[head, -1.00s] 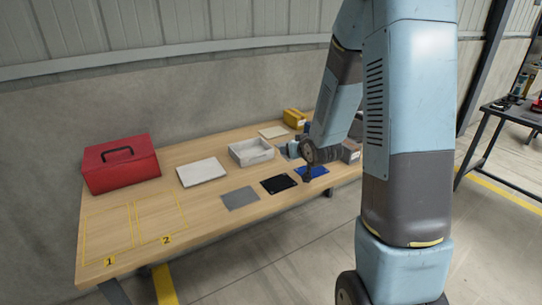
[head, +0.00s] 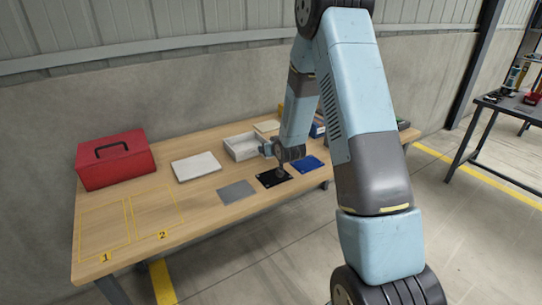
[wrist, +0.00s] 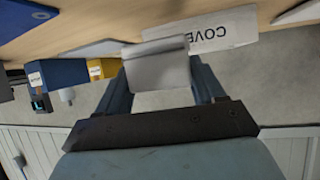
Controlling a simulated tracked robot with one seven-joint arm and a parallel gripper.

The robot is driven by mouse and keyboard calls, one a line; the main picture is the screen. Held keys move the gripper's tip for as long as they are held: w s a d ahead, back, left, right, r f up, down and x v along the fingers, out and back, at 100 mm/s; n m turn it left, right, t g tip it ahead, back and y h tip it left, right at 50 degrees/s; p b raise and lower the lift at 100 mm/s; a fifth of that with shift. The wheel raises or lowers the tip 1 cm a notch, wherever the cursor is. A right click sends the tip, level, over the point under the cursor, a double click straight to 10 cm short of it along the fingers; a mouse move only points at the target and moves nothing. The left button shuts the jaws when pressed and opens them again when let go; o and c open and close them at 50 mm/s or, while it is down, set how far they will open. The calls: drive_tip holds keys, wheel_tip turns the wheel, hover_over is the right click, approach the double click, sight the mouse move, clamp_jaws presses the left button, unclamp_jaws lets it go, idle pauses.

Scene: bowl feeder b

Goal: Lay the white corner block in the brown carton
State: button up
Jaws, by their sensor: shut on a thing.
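My gripper (wrist: 160,88) is shut on the white corner block (wrist: 157,70), which shows as a pale block between the two fingers in the wrist view. In the head view my gripper (head: 267,149) is over the table, close to the front right of the white open tray (head: 228,152). The held block cannot be made out there. I cannot pick out the brown carton in either view; my arm hides part of the table's right end.
The wooden table (head: 140,262) also holds a red toolbox (head: 115,162), a white slab (head: 196,166), and grey (head: 236,191), black (head: 268,180) and blue (head: 308,164) mats. Blue (wrist: 62,73) and yellow (wrist: 104,68) bins show in the wrist view. The table's front left is clear.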

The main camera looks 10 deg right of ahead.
drive_tip(key=shift+w+f, duration=0.2)
drive_tip(key=shift+f, duration=1.7)
drive_tip(key=o, duration=1)
drive_tip(key=shift+r, duration=0.1)
